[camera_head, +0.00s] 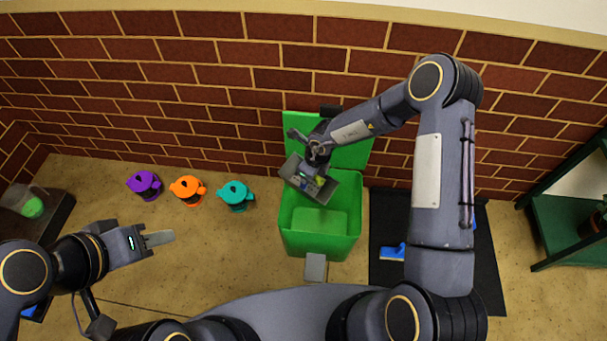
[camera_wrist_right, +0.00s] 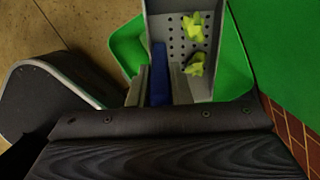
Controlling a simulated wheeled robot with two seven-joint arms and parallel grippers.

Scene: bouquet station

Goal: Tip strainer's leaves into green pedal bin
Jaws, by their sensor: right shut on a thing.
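The strainer (camera_head: 292,177) is a grey perforated tray with a blue handle (camera_wrist_right: 159,75). My right gripper (camera_head: 318,152) is shut on the handle and holds the strainer over the green pedal bin (camera_head: 320,245). In the right wrist view, two yellow-green leaves (camera_wrist_right: 195,64) lie on the holed floor of the strainer (camera_wrist_right: 176,35). The bin's lid (camera_head: 352,153) stands open at the wall side, and its grey pedal (camera_head: 316,268) is at the front.
Purple (camera_head: 145,184), orange (camera_head: 188,190) and teal (camera_head: 236,195) jugs stand on the floor left of the bin. A dark mat (camera_head: 389,275) with a blue brush (camera_head: 392,252) lies to the right. A green shelf (camera_head: 560,230) stands far right.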

